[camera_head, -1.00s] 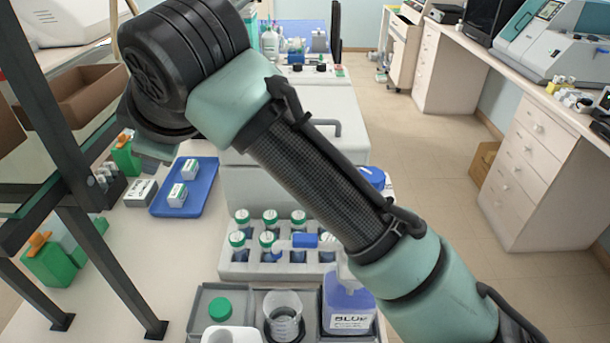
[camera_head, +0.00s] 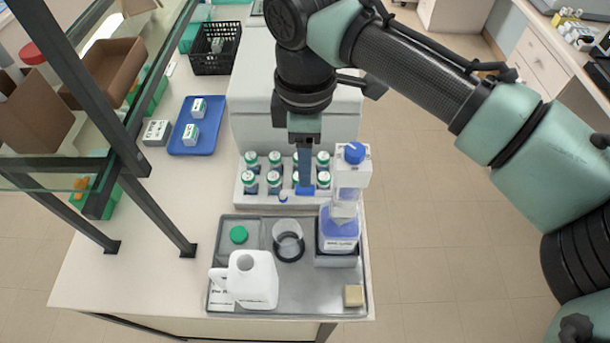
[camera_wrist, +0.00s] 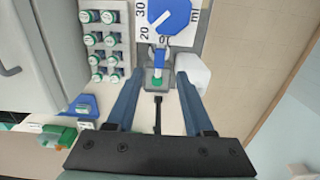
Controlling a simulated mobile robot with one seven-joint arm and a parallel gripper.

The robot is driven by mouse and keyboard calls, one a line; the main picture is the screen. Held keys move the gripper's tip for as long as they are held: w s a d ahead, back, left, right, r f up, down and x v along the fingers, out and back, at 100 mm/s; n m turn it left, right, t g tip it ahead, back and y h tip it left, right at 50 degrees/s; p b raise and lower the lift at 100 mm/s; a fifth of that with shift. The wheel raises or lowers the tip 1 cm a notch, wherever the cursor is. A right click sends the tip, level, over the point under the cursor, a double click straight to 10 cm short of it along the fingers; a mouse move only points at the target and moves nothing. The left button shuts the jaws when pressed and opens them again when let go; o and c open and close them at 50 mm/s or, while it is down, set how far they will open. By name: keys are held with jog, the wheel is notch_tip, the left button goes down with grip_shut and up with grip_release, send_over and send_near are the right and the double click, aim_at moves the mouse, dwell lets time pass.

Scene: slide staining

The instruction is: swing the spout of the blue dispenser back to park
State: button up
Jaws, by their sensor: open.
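The blue dispenser (camera_head: 340,232) is a bottle of blue liquid with a clear white top and a blue knob (camera_head: 354,152). It stands in a grey holder on the tray. Its spout, with a blue sleeve (camera_head: 305,191) and a whitish bent tip, points left along the front edge of the bottle rack. In the wrist view the knob (camera_wrist: 170,18) and number scale are at the top, with the blue sleeve (camera_wrist: 160,56) below. My gripper (camera_head: 305,178) points down just above the sleeve. Its open jaws (camera_wrist: 160,80) lie either side of the spout line; I cannot tell whether they touch.
A rack (camera_head: 243,203) of green-capped bottles stands behind the tray. The grey tray (camera_head: 315,285) also holds a clear beaker (camera_head: 289,238), a green cap (camera_head: 239,234), a white jug (camera_head: 252,280) and a tan block (camera_head: 353,295). A dark shelf frame (camera_head: 150,195) stands left.

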aim_at(307, 194)
notch_tip(307, 194, down, 8)
jog(key=shift+r+p, duration=0.25)
jog(key=shift+p, duration=0.65)
grip_shut()
dwell(0.7)
